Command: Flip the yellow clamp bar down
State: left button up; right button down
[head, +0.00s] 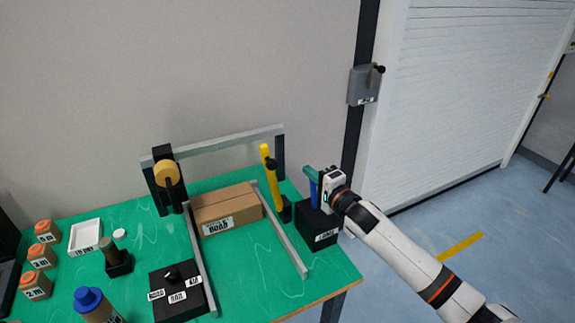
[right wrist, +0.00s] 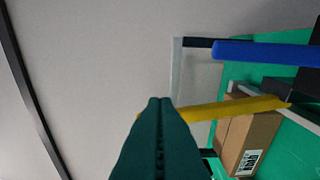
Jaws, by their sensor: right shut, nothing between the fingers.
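The yellow clamp bar (head: 265,155) stands nearly upright, leaning a little left, on a black mount at the right side of the conveyor. A black knob sits on it partway up. In the right wrist view the yellow clamp bar (right wrist: 225,108) runs across from the right to beside the finger tips. My right gripper (head: 308,168) is shut and empty, to the right of the bar and above a black box; I cannot tell whether it touches the bar. Its dark teal fingers (right wrist: 160,104) show together in the wrist view. My left gripper is out of view.
A blue lever (head: 314,190) stands on the black box (head: 318,228) just below my right gripper; it also shows in the wrist view (right wrist: 265,53). A cardboard box (head: 240,200) lies between the grey rails. A black knob box (head: 180,290) and a blue-capped bottle (head: 88,298) stand in front.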

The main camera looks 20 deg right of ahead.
jog(key=w+a+p, duration=0.2)
jog(key=w+a, duration=0.2)
jog(key=w, duration=0.1)
jog(key=shift+a, duration=0.35)
jog(key=shift+f, duration=0.1)
